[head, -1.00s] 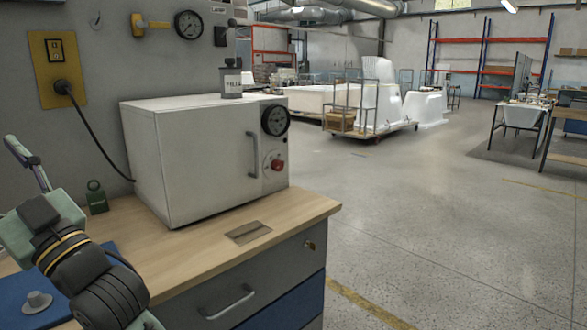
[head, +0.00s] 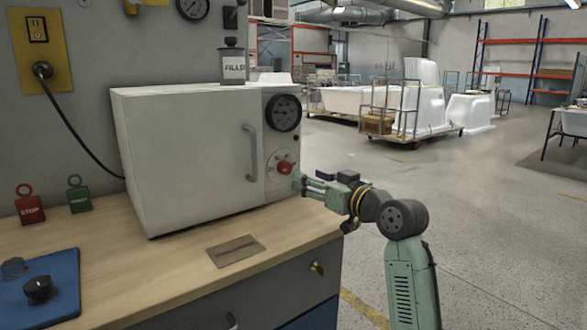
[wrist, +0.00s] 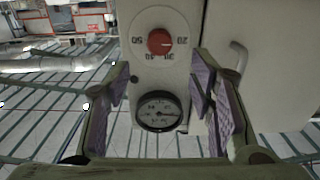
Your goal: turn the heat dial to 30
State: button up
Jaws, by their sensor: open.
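The heat dial is a red knob (head: 285,168) on the right side of the white oven's front, below a round black gauge (head: 284,112). In the wrist view the red knob (wrist: 159,41) appears upside down, ringed by the numbers 20, 30, 40 and 50. A faint light mark on it seems to face the 20 side, but it is too small to be sure. My gripper (head: 303,183) is open, just right of and in front of the knob. In the wrist view its fingers (wrist: 160,80) stand apart on both sides, with nothing between the pads.
The white oven (head: 185,165) has a vertical handle (head: 250,152) left of the knob. It stands on a wooden bench (head: 180,255) with a metal plate (head: 236,250). Open floor lies right.

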aim_at(288, 168)
jog(key=p+x, duration=0.1)
jog(key=x, duration=0.7)
jog(key=shift+w+a+p, duration=0.1)
jog(key=shift+w+p, duration=0.1)
jog(key=shift+p, duration=0.15)
jog(key=shift+c, duration=0.5)
jog(key=c, duration=1.1)
jog(key=shift+o, duration=0.2)
